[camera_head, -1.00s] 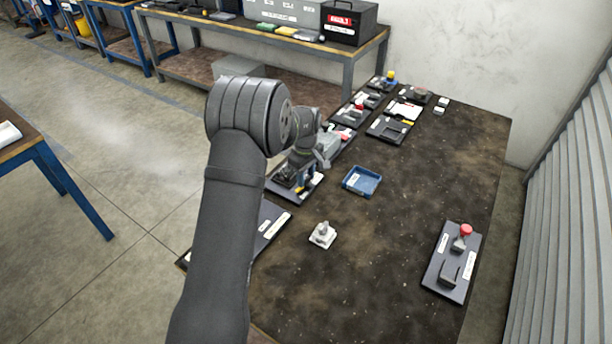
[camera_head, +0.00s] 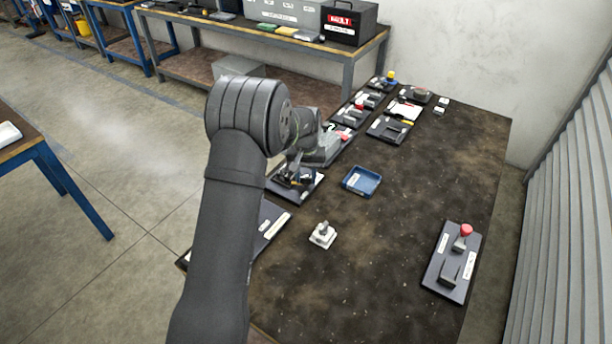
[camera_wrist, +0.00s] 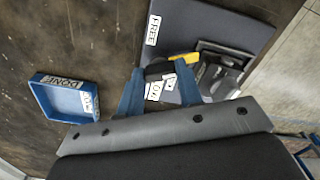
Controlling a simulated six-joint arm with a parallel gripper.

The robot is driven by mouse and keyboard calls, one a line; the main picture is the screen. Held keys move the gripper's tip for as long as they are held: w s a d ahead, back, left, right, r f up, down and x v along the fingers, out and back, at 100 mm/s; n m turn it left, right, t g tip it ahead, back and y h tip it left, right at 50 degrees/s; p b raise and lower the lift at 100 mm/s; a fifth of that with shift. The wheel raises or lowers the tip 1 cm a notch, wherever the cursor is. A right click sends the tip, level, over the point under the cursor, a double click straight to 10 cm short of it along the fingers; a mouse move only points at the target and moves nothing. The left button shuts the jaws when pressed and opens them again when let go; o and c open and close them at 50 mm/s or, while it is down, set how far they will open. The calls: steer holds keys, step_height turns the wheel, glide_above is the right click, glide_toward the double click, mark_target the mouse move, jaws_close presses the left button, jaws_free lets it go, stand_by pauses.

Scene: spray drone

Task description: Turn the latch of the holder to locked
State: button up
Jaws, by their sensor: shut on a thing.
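The holder is a dark plate (camera_wrist: 225,28) with a grey raised block (camera_wrist: 222,72); its plate also shows in the head view (camera_head: 309,188), partly behind my arm. The latch has a dark hub and a yellow bar (camera_wrist: 184,58) that reaches right toward the block. A FREE label (camera_wrist: 152,30) lies above the latch and a partly covered label starting "LO" (camera_wrist: 153,91) lies below it. My gripper (camera_wrist: 158,84), with blue fingers, is shut on the latch's dark hub. The fingers hide part of the hub; the latch is too small to read in the head view.
A blue tray labelled DONE (camera_wrist: 67,98) stands left of the holder in the wrist view. In the head view, a small white fixture (camera_head: 322,235) and a plate with a red knob (camera_head: 452,262) stand nearer. Several other plates line the back; the bench's middle right is clear.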

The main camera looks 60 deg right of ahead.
mark_target(306, 178)
steer(key=m, duration=0.5)
steer(key=shift+m, duration=0.3)
stand_by(0.4)
steer(key=o, duration=1)
steer(key=shift+r, duration=0.1)
step_height(306, 178, up, 17)
steer(key=shift+r, duration=0.15)
step_height(306, 178, down, 18)
steer(key=shift+r, duration=0.25)
